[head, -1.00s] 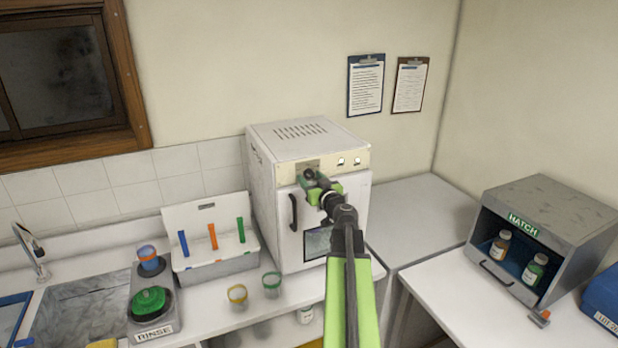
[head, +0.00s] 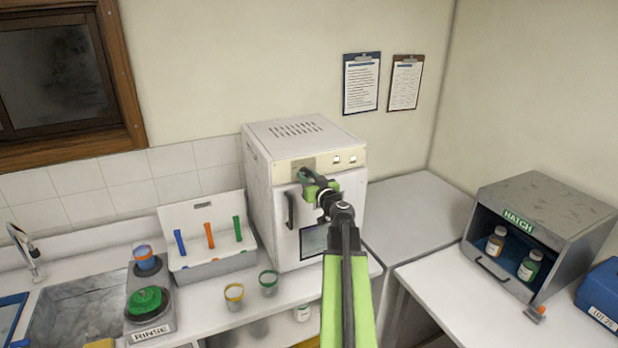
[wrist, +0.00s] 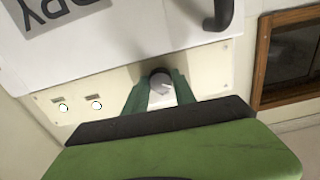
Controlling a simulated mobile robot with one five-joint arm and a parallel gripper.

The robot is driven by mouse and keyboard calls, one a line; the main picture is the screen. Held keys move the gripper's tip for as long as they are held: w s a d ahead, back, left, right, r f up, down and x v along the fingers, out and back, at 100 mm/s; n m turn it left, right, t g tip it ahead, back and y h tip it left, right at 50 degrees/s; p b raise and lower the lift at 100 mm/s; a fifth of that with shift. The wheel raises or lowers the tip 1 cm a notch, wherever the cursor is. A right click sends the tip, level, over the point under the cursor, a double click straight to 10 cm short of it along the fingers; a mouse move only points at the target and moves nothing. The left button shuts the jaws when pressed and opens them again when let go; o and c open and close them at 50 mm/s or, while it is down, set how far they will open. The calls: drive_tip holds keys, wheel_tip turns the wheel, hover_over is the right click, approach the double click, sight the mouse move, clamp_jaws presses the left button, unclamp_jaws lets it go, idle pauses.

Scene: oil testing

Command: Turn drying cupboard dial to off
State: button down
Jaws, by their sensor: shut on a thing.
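The drying cupboard (head: 262,190) is a white box with a black door handle (head: 290,210) and a cream control strip along its top front. My gripper (head: 304,176) is at the left part of that strip, and its green fingers cover the dial in the head view. In the wrist view, the round grey dial (wrist: 161,84) sits on the cream panel (wrist: 115,82) between the two fingers of my gripper (wrist: 160,92). The fingers are shut on it from both sides. Its lower part is hidden, and I cannot read its setting.
Two white round lights or buttons (wrist: 97,105) are on the same strip. Two cups (head: 268,283), a rack (head: 215,262) and a rinse unit (head: 150,300) stand left on the counter. A grey hatch box (head: 545,215) with bottles stands at the right.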

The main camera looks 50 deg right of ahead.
drive_tip(key=m, duration=1.1)
drive_tip(key=shift+a, duration=0.1)
drive_tip(key=shift+m, duration=0.3)
idle(0.4)
drive_tip(key=c, duration=1)
unclamp_jaws()
drive_tip(key=shift+s+r, duration=0.1)
drive_tip(key=shift+s, duration=0.05)
drive_tip(key=shift+c, duration=0.2)
